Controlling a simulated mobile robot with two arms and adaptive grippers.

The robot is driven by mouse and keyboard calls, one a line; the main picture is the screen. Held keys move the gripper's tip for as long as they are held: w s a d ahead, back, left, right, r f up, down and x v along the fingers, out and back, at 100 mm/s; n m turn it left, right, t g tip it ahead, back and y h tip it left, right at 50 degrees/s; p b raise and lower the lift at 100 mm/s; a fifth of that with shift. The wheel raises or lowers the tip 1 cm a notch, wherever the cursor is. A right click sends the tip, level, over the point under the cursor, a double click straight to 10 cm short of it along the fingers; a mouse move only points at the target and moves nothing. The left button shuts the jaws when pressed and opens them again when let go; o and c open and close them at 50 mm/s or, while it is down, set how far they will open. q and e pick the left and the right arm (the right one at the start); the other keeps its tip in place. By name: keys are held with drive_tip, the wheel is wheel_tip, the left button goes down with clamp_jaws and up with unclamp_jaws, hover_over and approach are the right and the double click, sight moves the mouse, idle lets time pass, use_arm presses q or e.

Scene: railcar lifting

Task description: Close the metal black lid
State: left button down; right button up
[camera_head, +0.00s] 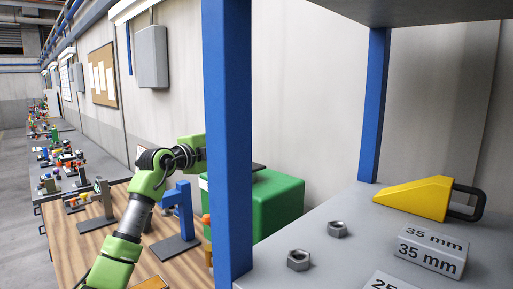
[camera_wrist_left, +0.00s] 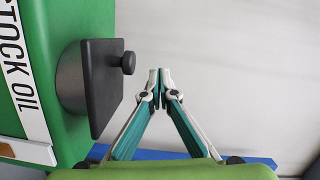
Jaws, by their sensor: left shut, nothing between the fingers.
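The black metal lid (camera_wrist_left: 103,85) is a square plate with a round knob (camera_wrist_left: 128,63). In the left wrist view it lies across a grey round neck (camera_wrist_left: 71,80) on the green oil container (camera_wrist_left: 45,20). I cannot tell whether it sits flush. In the head view the green container (camera_head: 283,203) stands behind the blue post, with a dark flat edge (camera_head: 257,167) on top, probably the lid. My left gripper (camera_wrist_left: 160,75) is shut and empty, beside the lid and apart from its knob. In the head view the post hides its fingers. My right gripper is not in view.
A blue shelf post (camera_head: 229,150) stands in front of the container. The grey shelf (camera_head: 350,235) holds hex nuts (camera_head: 299,260), grey marked blocks (camera_head: 432,252) and a yellow wedge (camera_head: 415,197). A blue stand (camera_head: 180,220) is on the wooden table (camera_head: 70,250). A pale wall (camera_wrist_left: 230,70) lies beyond.

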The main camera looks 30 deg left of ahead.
use_arm(q)
drive_tip(key=shift+w+a+f, duration=0.1)
drive_tip(key=shift+a+f, duration=0.25)
drive_tip(key=shift+f, duration=0.1)
drive_tip(key=shift+w+a+f+n, duration=0.2)
drive_tip(key=shift+a+f+n, duration=0.2)
drive_tip(key=shift+f+n, duration=0.3)
drive_tip(key=shift+s, duration=0.1)
drive_tip(key=s+a, duration=0.1)
drive_tip(key=s, duration=1)
drive_tip(key=shift+s+a+r, duration=0.35)
drive_tip(key=shift+a+r, duration=0.05)
